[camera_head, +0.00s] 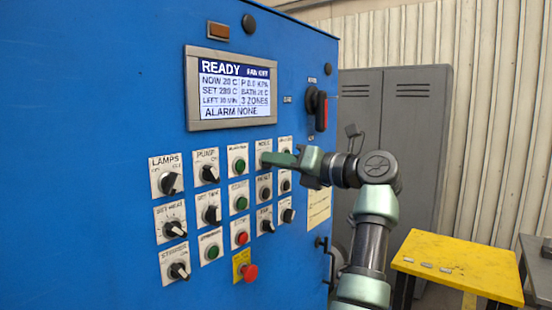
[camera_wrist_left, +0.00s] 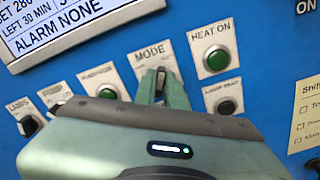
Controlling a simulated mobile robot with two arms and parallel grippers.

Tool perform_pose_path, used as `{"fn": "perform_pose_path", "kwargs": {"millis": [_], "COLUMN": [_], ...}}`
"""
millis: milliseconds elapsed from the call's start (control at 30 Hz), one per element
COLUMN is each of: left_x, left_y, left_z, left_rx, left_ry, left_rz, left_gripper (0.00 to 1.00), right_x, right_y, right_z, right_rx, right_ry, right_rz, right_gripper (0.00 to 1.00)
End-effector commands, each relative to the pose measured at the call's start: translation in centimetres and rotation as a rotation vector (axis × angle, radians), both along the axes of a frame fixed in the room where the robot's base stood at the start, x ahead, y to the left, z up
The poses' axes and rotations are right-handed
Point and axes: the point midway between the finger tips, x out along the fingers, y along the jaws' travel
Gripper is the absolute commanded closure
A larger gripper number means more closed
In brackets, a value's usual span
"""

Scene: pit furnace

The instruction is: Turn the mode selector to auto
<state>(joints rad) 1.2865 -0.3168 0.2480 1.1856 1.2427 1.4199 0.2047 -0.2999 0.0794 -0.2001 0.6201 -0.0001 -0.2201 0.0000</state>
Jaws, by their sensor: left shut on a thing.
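The mode selector (camera_head: 265,147) is on a white plate labelled MODE on the blue panel, right of the green buttons in the head view. My left gripper (camera_head: 270,158) reaches it from the right. In the left wrist view the MODE plate (camera_wrist_left: 151,54) shows above the two fingers of my left gripper (camera_wrist_left: 161,84). They are shut on the dark knob between them. The fingers and hand hide most of the knob and the lower plate, so its pointer and setting cannot be read. My right gripper is not in view.
The screen (camera_head: 237,88) reads READY. Knobs and buttons surround the selector closely, including the HEAT ON button (camera_wrist_left: 216,59). A red-handled switch (camera_head: 317,106) sits up to the right. A grey cabinet (camera_head: 412,100) and a yellow table (camera_head: 456,262) stand to the right.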

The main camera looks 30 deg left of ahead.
Motion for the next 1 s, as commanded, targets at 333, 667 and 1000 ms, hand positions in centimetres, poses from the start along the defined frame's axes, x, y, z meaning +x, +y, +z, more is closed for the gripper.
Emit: {"fn": "perform_pose_path", "kwargs": {"millis": [333, 667, 1000], "left_x": [0.03, 0.04, -0.02], "left_y": [-0.05, -0.04, -0.05], "left_z": [0.04, 0.05, 0.03], "left_rx": [0.004, 0.004, 0.003], "left_ry": [0.025, 0.024, 0.022], "left_rz": [-0.001, -0.001, -0.001], "left_gripper": [1.0, 0.67, 0.67], "right_x": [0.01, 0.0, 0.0], "right_y": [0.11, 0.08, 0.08], "right_z": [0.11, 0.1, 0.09], "right_rx": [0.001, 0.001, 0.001], "right_ry": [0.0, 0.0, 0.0], "right_rz": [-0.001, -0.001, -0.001], "right_gripper": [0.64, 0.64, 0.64]}}
